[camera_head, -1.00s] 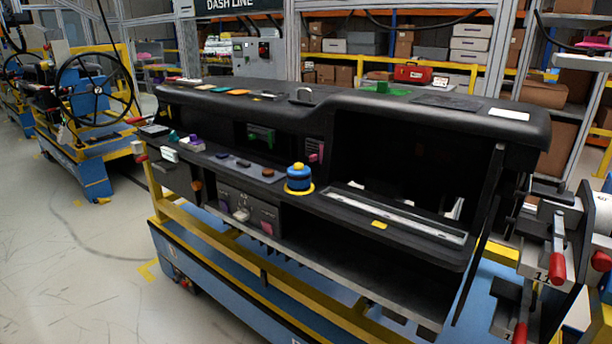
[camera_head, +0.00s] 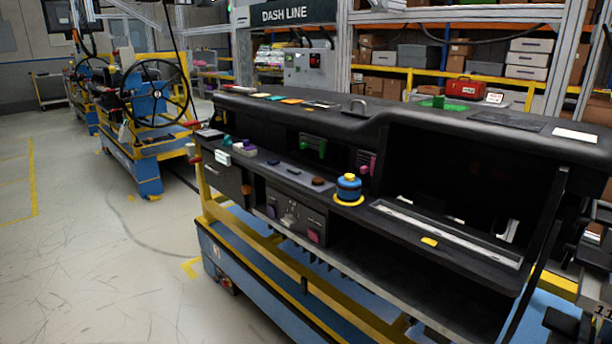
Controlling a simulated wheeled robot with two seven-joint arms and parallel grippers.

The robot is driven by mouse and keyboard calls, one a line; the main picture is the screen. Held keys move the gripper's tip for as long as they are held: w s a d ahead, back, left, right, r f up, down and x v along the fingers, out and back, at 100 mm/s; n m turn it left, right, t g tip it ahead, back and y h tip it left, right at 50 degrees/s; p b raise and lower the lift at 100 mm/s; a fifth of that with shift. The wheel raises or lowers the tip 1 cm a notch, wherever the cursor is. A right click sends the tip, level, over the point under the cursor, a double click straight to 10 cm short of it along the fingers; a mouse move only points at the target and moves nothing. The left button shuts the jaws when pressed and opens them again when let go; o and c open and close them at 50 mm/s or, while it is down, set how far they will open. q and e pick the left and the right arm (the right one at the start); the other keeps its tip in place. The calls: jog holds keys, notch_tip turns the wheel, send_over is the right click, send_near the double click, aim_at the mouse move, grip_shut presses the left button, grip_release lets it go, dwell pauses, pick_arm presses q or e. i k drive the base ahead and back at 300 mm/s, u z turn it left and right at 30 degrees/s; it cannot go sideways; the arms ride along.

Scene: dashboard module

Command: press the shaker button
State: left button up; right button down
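A blue cylinder (camera_head: 348,188) with a yellow top stands upright in a yellow ring on the ledge of the black dashboard module (camera_head: 470,150). A small brown-red round button (camera_head: 321,181) sits on the ledge just left of it. A pinkish button (camera_head: 313,235) is on the panel below the ledge. A white lever-like part (camera_head: 289,218) is on that same panel. No label shows which of these is the shaker button. Neither of my grippers is in view.
The dashboard rests on a blue and yellow cart (camera_head: 300,270). Another cart with a black steering wheel (camera_head: 153,97) stands at the left. The floor at the left (camera_head: 90,260) is open.

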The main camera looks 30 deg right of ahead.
aim_at(349, 177)
jog(key=u, duration=0.5)
jog(key=i, duration=1.1)
jog(key=z, duration=2.5)
